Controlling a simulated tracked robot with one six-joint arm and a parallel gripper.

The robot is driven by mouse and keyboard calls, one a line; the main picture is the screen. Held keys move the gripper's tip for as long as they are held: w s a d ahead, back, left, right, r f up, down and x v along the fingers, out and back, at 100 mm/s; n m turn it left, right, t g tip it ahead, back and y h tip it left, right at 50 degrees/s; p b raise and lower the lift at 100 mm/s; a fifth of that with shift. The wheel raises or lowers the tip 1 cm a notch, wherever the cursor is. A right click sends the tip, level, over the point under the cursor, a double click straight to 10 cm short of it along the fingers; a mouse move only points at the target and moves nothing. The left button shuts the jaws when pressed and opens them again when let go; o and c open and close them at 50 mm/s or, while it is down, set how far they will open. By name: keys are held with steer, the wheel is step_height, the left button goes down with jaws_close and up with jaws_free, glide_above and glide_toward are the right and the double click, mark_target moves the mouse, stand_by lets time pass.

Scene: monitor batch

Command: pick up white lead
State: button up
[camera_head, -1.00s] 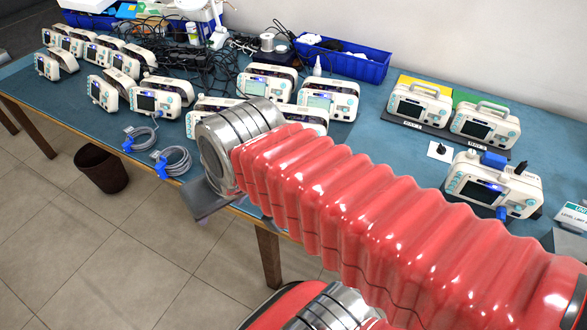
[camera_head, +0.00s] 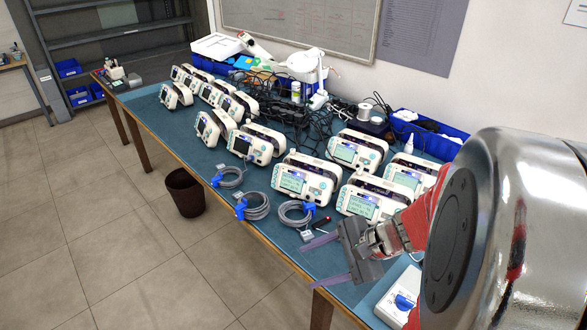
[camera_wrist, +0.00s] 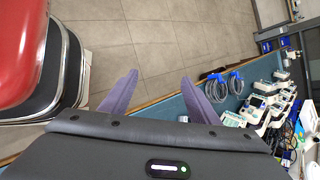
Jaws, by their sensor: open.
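Several coiled pale grey leads lie along the front edge of the blue table: a left coil (camera_head: 230,178), a middle coil (camera_head: 256,206) and a right coil (camera_head: 297,213), each with blue parts at it. I cannot tell which one counts as the white lead. My gripper (camera_head: 311,264) is open and empty at the table's front edge, right of and nearer than the right coil. In the wrist view my gripper (camera_wrist: 159,77) points over floor and table edge, with two coils, one nearer (camera_wrist: 215,88) and one farther (camera_wrist: 235,83), to its right.
White monitors, such as one near the right coil (camera_head: 303,180), stand in rows behind the leads. A blue bin (camera_head: 425,135) and black cables lie at the back. A white box with a blue knob (camera_head: 398,302) is right of my gripper. A brown bin (camera_head: 185,193) stands on the floor.

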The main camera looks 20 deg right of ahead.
steer(key=s+d+f+m+t+h, duration=0.1)
steer(key=d+f+m+t+h, duration=0.1)
steer(key=d+m, duration=0.4)
steer(key=s+d+f+m+t+h, duration=0.2)
steer(key=d+m, duration=0.4)
steer(key=d, duration=0.4)
steer(key=s+d+f+m+t+h, duration=0.1)
steer(key=d+f+m+t+h, duration=0.2)
steer(key=d+f+m, duration=0.2)
steer(key=shift+s+d+f+m+t, duration=0.15)
steer(key=shift+d+m, duration=0.3)
steer(key=shift+d, duration=0.4)
steer(key=shift+s+d+r+m+t, duration=0.15)
steer(key=shift+d+m, duration=0.3)
steer(key=shift+d, duration=0.4)
steer(key=shift+f, duration=0.1)
steer(key=shift+w, duration=0.1)
steer(key=shift+x, duration=4.25)
steer(key=shift+x, duration=2.55)
steer(key=shift+f, duration=0.1)
